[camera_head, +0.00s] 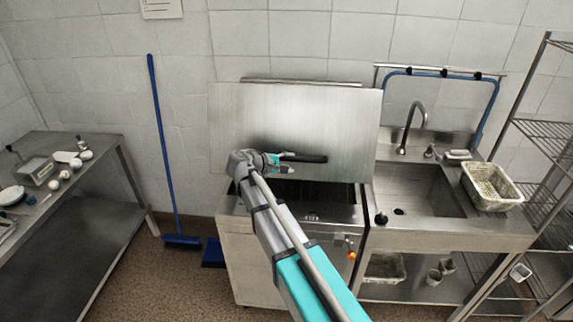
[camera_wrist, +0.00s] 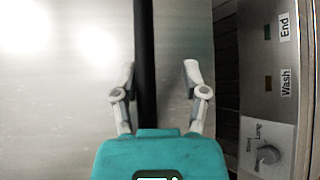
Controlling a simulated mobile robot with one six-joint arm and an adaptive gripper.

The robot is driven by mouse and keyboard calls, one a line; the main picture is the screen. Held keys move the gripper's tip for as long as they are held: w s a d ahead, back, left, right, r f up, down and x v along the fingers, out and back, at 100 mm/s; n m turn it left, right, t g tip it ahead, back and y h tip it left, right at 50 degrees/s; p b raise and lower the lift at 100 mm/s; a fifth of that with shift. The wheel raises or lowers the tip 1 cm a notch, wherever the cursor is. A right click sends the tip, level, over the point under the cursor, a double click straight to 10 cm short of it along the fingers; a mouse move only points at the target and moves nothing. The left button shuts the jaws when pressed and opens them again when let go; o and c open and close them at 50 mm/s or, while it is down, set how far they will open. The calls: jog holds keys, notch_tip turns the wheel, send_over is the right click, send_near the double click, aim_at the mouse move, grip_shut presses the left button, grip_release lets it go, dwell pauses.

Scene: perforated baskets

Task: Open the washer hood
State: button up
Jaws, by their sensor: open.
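The washer hood (camera_head: 240,115) is a flat brushed-steel panel, and it stands raised above the washer body (camera_head: 258,262). A dark gap shows below its lower edge. Its black bar handle (camera_head: 308,158) lies across the lower part of the panel. My gripper (camera_head: 281,163) is at the handle's left end. In the wrist view the handle (camera_wrist: 145,50) runs between the two open fingers of my gripper (camera_wrist: 159,72), closer to the left finger. Neither finger is clearly clamped on it. The hood's steel face (camera_wrist: 65,90) fills the left side there.
A control panel (camera_wrist: 270,90) with Wash and End lights and a knob is at the right in the wrist view. A sink (camera_head: 425,190) and wire rack (camera_head: 540,130) stand right of the washer. A steel table (camera_head: 105,150) and blue broom (camera_head: 162,140) are left.

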jog(key=shift+w+f, duration=0.25)
jog(key=shift+f, duration=0.05)
jog(key=shift+a, duration=0.1)
jog(key=shift+s+a, duration=0.1)
jog(key=shift+a, duration=0.1)
jog(key=p+v, duration=0.5)
jog(key=v, duration=1)
jog(key=shift+r, duration=0.15)
dwell(1.8)
jog(key=shift+a, duration=0.1)
